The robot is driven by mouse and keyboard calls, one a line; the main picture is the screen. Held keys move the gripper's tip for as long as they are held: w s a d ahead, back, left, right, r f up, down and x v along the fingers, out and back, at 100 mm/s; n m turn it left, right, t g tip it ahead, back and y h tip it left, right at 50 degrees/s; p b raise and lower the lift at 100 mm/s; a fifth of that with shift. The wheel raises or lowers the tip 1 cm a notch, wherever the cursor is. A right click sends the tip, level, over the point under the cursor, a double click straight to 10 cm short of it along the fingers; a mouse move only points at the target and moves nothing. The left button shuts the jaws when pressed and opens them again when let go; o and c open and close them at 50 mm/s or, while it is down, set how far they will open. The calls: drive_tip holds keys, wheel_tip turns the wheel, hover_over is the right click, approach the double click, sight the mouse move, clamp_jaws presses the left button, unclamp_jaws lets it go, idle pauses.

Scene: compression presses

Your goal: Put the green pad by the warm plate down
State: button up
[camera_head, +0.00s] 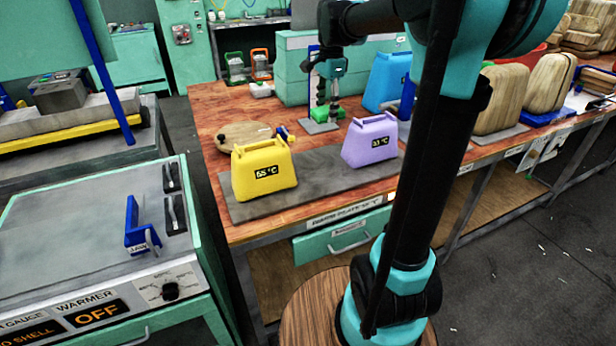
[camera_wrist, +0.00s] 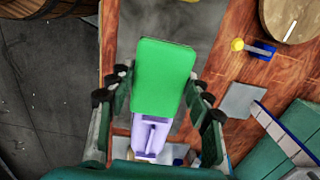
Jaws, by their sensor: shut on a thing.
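My gripper (camera_wrist: 155,105) is shut on the green pad (camera_wrist: 162,75), which fills the middle of the wrist view between my two fingers. In the head view the green pad (camera_head: 319,112) shows only small under my fingers, behind and left of the purple pad (camera_head: 368,142). The grey warm plate (camera_head: 315,178) lies along the bench's near edge; its grey surface (camera_wrist: 200,25) shows behind the green pad in the wrist view. A yellow pad (camera_head: 264,168) and the purple pad stand upright on the plate. The green pad's underside and its clearance are hidden.
A round wooden board (camera_head: 240,133) and a small yellow-and-blue item (camera_head: 284,133) lie behind the plate. A blue pad (camera_head: 386,82) and wooden pads (camera_head: 503,98) stand to the right. A warmer (camera_head: 90,235) stands at left. The plate between yellow and purple looks clear.

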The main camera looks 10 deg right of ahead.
sight(323, 173)
drive_tip(key=f, duration=2)
drive_tip(key=shift+s+a, duration=0.1)
drive_tip(key=shift+a, duration=0.1)
drive_tip(key=shift+f, duration=0.1)
drive_tip(key=o, duration=1.3)
wheel_tip(323, 173, up, 12)
drive_tip(key=s+d+f+n+t, duration=0.1)
drive_tip(key=s+f+n, duration=0.3)
drive_tip(key=s, duration=0.3)
drive_tip(key=s+d+f+n+t, duration=0.1)
drive_tip(key=s+d+f+n, duration=0.1)
drive_tip(key=s+f+n, duration=0.3)
drive_tip(key=s+d+f+n+t, duration=0.1)
drive_tip(key=s+f+n, duration=0.3)
drive_tip(key=s, duration=0.5)
drive_tip(key=shift+s+d+f+n+t, duration=0.25)
drive_tip(key=shift+s+f+n+t, duration=0.15)
drive_tip(key=shift+n+t, duration=0.25)
drive_tip(key=shift+r, duration=0.1)
